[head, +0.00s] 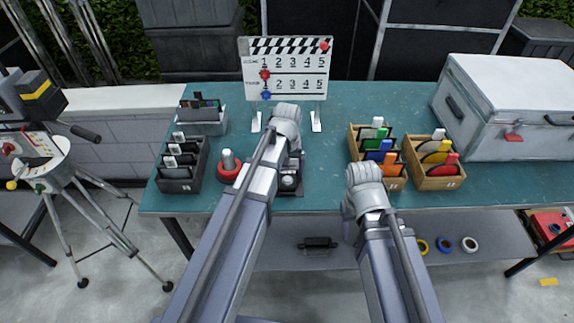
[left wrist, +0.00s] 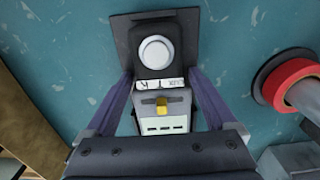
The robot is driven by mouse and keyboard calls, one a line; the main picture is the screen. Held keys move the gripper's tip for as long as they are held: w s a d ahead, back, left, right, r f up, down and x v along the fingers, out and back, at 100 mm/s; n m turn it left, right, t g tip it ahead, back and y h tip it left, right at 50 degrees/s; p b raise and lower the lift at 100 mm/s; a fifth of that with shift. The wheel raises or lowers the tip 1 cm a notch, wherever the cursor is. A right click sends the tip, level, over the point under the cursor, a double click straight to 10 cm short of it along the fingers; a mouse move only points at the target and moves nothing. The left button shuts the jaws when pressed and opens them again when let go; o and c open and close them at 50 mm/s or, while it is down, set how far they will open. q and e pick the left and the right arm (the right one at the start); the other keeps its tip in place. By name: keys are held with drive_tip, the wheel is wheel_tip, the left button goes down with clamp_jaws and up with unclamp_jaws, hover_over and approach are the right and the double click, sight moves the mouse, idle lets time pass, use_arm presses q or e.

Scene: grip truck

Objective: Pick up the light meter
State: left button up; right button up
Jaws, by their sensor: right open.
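The light meter (left wrist: 155,72) is a dark and grey handheld device with a round white dome, a small yellow knob and a pale lower face. In the left wrist view it sits over a dark square base (left wrist: 192,30) on the teal table. My left gripper (left wrist: 162,78) has one finger along each side of the meter, with almost no gap; whether they press on it I cannot tell. In the head view the meter (head: 289,181) is partly hidden by my left wrist. My right gripper (head: 349,228) is open at the table's front edge, its fingers mostly hidden.
A red-ringed roll (head: 229,171) and black card holders (head: 179,180) stand left of the meter. A clapperboard (head: 288,70) stands behind. Wooden boxes of coloured cards (head: 436,183) and a white case (head: 500,110) are at right. The table's middle is clear between the clapperboard and boxes.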

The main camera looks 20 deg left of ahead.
use_arm(q)
clamp_jaws()
idle(0.5)
wheel_tip(320, 180, up, 10)
drive_tip(key=p, duration=1)
drive_tip(key=shift+r, duration=0.15)
